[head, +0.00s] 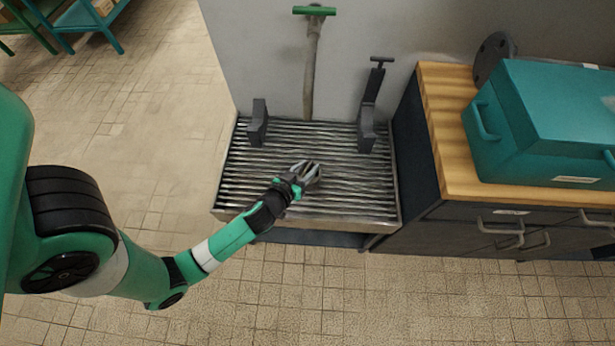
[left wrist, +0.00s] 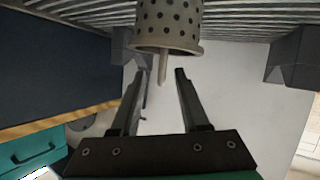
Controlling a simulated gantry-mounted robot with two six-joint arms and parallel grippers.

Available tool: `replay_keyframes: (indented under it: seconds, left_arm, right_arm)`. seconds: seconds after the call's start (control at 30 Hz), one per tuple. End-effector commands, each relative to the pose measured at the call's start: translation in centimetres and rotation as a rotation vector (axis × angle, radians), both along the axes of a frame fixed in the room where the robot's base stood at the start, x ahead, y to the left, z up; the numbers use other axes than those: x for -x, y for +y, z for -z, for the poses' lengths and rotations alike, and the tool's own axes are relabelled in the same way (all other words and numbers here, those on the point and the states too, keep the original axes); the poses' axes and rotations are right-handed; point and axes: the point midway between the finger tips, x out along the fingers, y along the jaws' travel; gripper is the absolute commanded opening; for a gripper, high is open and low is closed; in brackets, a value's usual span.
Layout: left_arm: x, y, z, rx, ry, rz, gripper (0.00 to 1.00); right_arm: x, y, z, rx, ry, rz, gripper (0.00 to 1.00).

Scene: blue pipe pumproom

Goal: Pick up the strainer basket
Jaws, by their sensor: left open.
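The strainer basket (left wrist: 168,20) shows in the left wrist view as a pale grey perforated cup with a rim and a thin stem (left wrist: 162,68). My left gripper (left wrist: 160,75) is open, with its fingers on either side of the stem and gaps showing between them. The basket body lies beyond the fingertips. In the head view my left gripper (head: 311,171) is over the slatted metal grate (head: 245,185); the basket cannot be told apart from it there. My right gripper is not in view.
Two dark grey brackets stand on the grate, left (head: 258,124) and right (head: 367,132). A pipe with a green handle (head: 314,11) rises behind. A wooden-topped cabinet (head: 447,125) with a teal case (head: 545,120) stands at right.

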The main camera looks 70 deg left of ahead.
Motion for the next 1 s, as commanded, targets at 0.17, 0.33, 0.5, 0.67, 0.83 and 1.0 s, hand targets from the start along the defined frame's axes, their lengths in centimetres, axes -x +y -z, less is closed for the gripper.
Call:
replay_keyframes:
  seconds: [0.17,0.33,0.5,0.67,0.83,1.0]
  left_arm:
    - [-2.1,1.9,1.5,0.0,-0.002,-0.002,0.45]
    - [-2.6,2.3,1.6,0.001,0.0,-0.001,0.45]
    - [-2.6,2.2,1.6,0.001,-0.001,0.0,0.36]
    - [-2.6,2.2,1.6,0.001,-0.001,0.0,0.07]
    - [-2.6,2.2,1.6,0.001,-0.001,0.0,0.0]
    - [-2.6,2.2,1.6,0.001,-0.001,0.0,0.0]
  right_arm:
    - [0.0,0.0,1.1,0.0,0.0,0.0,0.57]
    - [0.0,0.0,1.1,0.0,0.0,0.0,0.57]
    - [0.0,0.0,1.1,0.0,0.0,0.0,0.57]
    - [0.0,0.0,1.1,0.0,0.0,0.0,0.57]
    - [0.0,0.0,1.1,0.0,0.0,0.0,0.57]
    - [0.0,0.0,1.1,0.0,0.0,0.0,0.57]
